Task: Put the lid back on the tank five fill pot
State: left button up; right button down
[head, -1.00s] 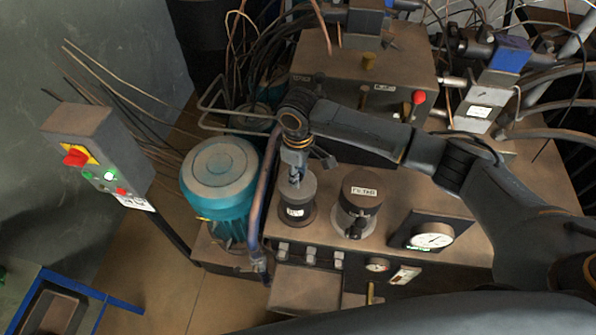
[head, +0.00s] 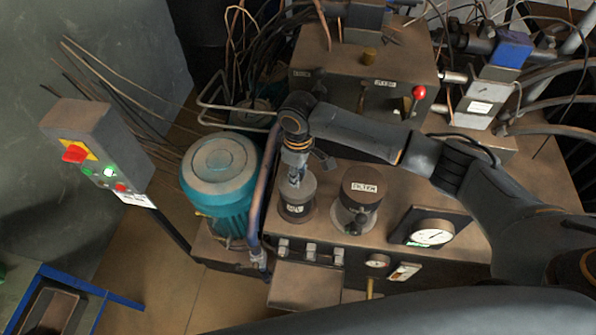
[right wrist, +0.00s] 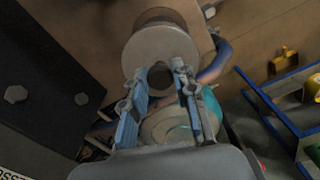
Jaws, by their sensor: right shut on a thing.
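My right gripper (head: 296,178) reaches down over the fill pot (head: 294,209), a dark round pot with a small white label on the tank top. The gripper is shut on the knob of a round grey lid (head: 305,188). In the right wrist view the lid (right wrist: 152,46) is a pale grey disc, its dark knob between the fingertips of the right gripper (right wrist: 161,79). The lid is at the pot's mouth; I cannot tell whether it is fully seated. The lid hides the mouth. My left gripper is not in view.
A dark pot labelled FILTER (head: 361,205) stands close to the right, with a dial gauge (head: 432,233) beyond it. A teal motor (head: 218,178) and an upright pipe (head: 262,190) are close to the left. A switch box (head: 95,150) stands further left.

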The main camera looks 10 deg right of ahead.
jog(key=shift+f, duration=0.2)
jog(key=c, duration=1)
grip_release()
jog(key=shift+o, duration=0.5)
jog(key=o, duration=0.4)
notch_tip(320, 180, up, 6)
jog(key=p, duration=0.7)
